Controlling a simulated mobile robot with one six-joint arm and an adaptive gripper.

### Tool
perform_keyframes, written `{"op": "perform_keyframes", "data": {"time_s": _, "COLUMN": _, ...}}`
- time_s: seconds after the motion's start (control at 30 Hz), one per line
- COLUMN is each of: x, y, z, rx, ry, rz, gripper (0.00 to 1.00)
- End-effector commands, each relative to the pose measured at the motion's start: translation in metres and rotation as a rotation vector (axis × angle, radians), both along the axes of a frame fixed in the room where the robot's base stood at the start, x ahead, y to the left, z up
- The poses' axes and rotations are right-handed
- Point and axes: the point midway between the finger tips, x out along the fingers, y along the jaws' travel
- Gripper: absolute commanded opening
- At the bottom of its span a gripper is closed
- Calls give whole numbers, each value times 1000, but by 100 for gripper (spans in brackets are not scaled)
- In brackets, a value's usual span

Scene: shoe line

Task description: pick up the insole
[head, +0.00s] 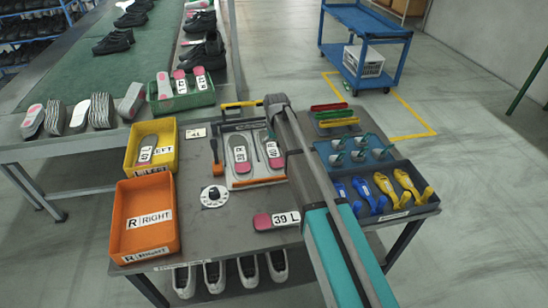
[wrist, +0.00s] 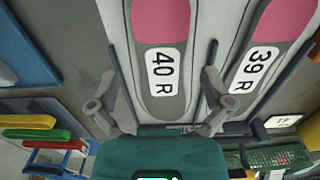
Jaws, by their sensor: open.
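Two grey insoles with pink heels lie side by side in a light tray (head: 257,183) on the workbench. One is labelled 39 R (head: 240,153) and the other 40 R (head: 273,152). The wrist view shows the 40 R insole (wrist: 161,110) in the middle, with the 39 R insole (wrist: 250,85) to its right. My gripper (wrist: 156,92) is open, with a finger on either side of the 40 R insole and nothing held. Another insole, 39 L (head: 276,220), lies flat near the front edge.
An empty orange bin (head: 120,220) marked RIGHT stands at the left. A yellow bin (head: 167,132) behind it holds an insole. A dial (head: 214,195) lies between the orange bin and the tray. A dark tool tray (head: 400,212) sits at the right.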

Motion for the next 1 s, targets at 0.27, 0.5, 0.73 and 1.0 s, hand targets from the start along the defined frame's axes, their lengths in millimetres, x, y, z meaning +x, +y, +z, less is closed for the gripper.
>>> {"op": "perform_keyframes", "data": {"time_s": 0.27, "x": 0, "y": 0, "z": 0, "rx": 0, "ry": 0, "rz": -1, "gripper": 100}}
{"op": "perform_keyframes", "data": {"time_s": 0.5, "x": 0, "y": 0, "z": -8, "rx": 0, "ry": 0, "rz": -1, "gripper": 100}}
{"op": "perform_keyframes", "data": {"time_s": 0.73, "x": 0, "y": 1, "z": -25, "rx": 0, "ry": 0, "rz": -1, "gripper": 100}}
{"op": "perform_keyframes", "data": {"time_s": 1.0, "x": 0, "y": 1, "z": -45, "rx": 0, "ry": 0, "rz": -3, "gripper": 100}}
